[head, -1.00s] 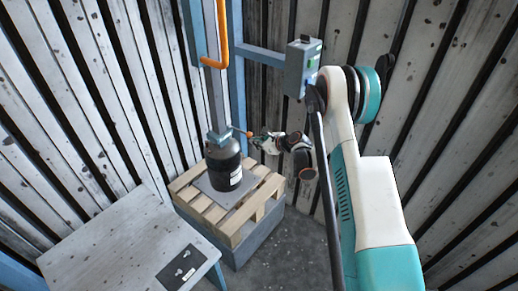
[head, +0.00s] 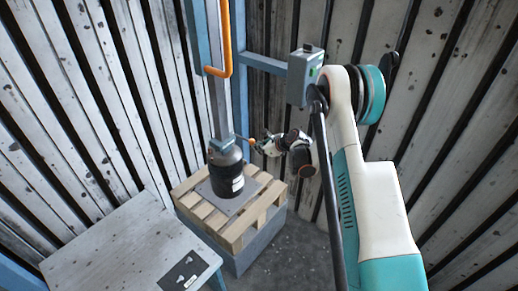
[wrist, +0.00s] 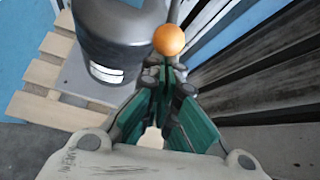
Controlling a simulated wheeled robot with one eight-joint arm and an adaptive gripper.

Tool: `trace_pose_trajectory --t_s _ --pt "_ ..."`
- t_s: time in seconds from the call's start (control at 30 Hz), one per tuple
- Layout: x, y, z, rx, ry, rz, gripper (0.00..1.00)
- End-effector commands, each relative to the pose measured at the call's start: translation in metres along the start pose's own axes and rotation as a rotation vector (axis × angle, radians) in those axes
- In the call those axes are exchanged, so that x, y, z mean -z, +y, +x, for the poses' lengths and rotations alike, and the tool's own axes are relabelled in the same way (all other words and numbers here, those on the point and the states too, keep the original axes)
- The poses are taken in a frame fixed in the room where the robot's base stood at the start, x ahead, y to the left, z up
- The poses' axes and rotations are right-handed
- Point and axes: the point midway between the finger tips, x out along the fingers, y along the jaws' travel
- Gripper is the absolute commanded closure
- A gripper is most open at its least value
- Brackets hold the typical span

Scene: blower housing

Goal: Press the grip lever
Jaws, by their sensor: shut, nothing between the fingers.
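An orange ball knob (wrist: 169,40) stands in front of my fingertips in the wrist view, on what looks like the grip lever. In the head view the small knob (head: 252,141) sits just right of a blue clamp (head: 222,144) on top of a dark cylinder (head: 226,172). My gripper (wrist: 166,72) has dark and green fingers drawn together with nothing between them. Its tips are right at the knob's near side; I cannot tell whether they touch it. In the head view my gripper (head: 262,146) points left towards the knob. The lever's shaft is mostly hidden.
The cylinder stands on a wooden pallet (head: 221,234). An orange bent bar (head: 226,40) runs down a blue post above it. A grey control box (head: 303,78) is to the right. A grey table (head: 115,240) is at front left. Slatted walls close in both sides.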

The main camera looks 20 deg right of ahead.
Motion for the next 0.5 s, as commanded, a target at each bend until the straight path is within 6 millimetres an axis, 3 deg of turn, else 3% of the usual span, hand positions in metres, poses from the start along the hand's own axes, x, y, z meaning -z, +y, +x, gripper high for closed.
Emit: trace_pose_trajectory --t_s 0.5 --pt "-0.021 -0.004 -0.014 -0.038 0.200 -0.014 1.00"
